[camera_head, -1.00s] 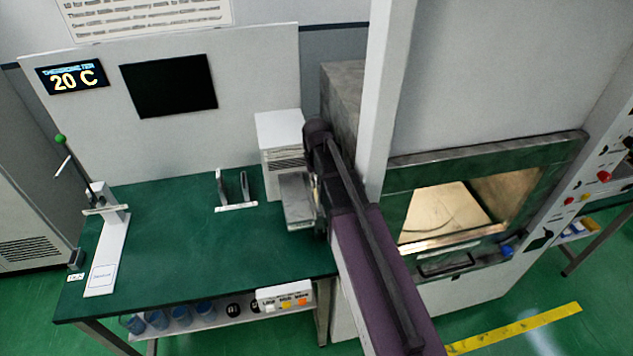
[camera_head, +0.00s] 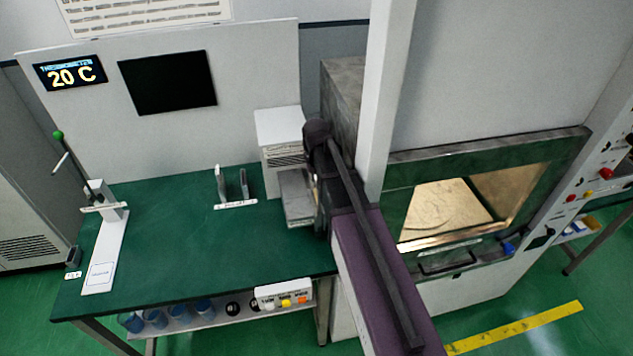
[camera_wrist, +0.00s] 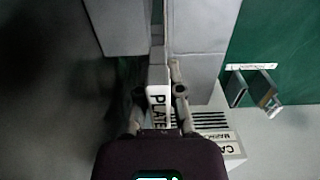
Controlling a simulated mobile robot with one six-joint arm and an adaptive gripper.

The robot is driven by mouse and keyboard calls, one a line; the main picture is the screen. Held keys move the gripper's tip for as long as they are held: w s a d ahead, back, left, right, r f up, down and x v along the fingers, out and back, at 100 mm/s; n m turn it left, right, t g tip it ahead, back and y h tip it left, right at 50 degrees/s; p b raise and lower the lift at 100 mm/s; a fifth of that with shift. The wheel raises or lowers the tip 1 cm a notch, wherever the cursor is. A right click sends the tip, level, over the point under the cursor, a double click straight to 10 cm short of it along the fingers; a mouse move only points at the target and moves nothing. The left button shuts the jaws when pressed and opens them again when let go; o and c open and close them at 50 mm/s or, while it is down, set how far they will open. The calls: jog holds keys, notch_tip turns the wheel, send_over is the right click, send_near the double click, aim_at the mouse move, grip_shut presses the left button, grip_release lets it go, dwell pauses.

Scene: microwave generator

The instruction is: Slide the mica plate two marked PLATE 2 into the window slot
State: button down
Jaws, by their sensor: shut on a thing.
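My gripper (camera_wrist: 160,85) is shut on a thin pale plate (camera_wrist: 158,97), seen edge-on with a label whose visible letters read PLATE. The number on the label is hidden by my fingers. In the head view my arm covers the gripper and the plate, beside the bench's right edge. The window slot cannot be made out for certain in either view. In the wrist view the plate's far end lies close to a narrow gap between grey blocks, and I cannot tell whether it touches them.
A white vented box (camera_head: 279,128) with a grey tray (camera_head: 297,190) stands at the right of the green bench (camera_head: 180,240). A small two-post rack (camera_head: 235,190) stands left of it. The oven chamber with its lit window (camera_head: 445,215) is right of my arm. The bench middle is clear.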

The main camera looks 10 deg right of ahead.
aim_at(316, 201)
jog(key=shift+f+b, duration=2.9)
jog(key=shift+f, duration=0.05)
dwell(1.2)
jog(key=c, duration=0.7)
grip_release()
jog(key=shift+r, duration=0.2)
notch_tip(316, 201, up, 13)
jog(key=p, duration=1.3)
jog(key=shift+f, duration=0.35)
jog(key=shift+s+r, duration=0.1)
jog(key=shift+s, duration=0.35)
jog(key=shift+w, duration=0.15)
